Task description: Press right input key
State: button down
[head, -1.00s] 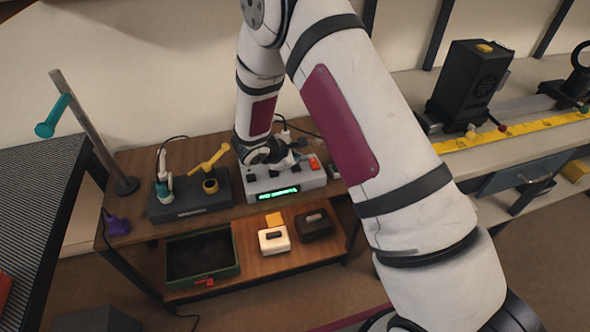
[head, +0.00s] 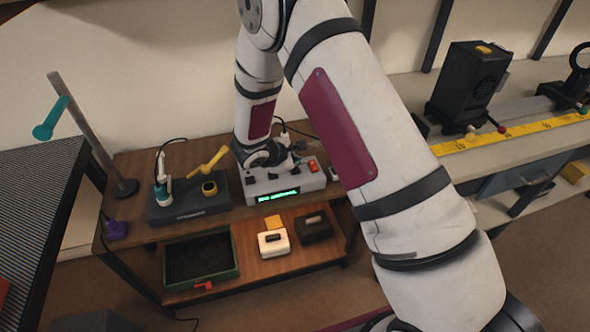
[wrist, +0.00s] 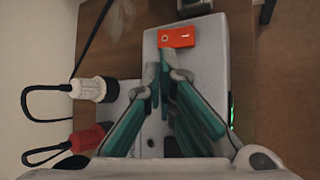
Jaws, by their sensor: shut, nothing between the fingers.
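A light grey box (head: 309,183) with a lit green display (head: 278,197) on its front stands on the wooden bench. Dark keys (head: 251,178) sit in a row on its top, partly hidden by my wrist. A red-orange switch (head: 313,166) is at its right end and also shows in the wrist view (wrist: 177,37). My gripper (wrist: 166,78) is shut and empty, with its teal-sided fingers over the box top just short of the switch. Whether a fingertip touches a key is hidden. The display text is too small to read.
A white plug (wrist: 95,88) and a red plug (wrist: 88,138) with cables stand beside the box. A dark unit (head: 190,207) with a yellow lever is to the left. A green-rimmed tray (head: 236,270) is on the lower shelf. A yellow ruler (head: 520,131) lies on the right bench.

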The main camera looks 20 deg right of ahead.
aim_at(297, 171)
jog(key=shift+f, duration=0.15)
dwell(0.4)
jog(key=shift+f+b, duration=0.3)
jog(key=shift+b, duration=0.2)
jog(key=shift+f+b, duration=0.4)
jog(key=shift+b, duration=0.05)
dwell(0.7)
jog(key=shift+r, duration=0.1)
jog(key=shift+r+p, duration=0.4)
jog(key=shift+r, duration=0.35)
jog(key=shift+r+p, duration=1.3)
jog(key=shift+r, duration=1.2)
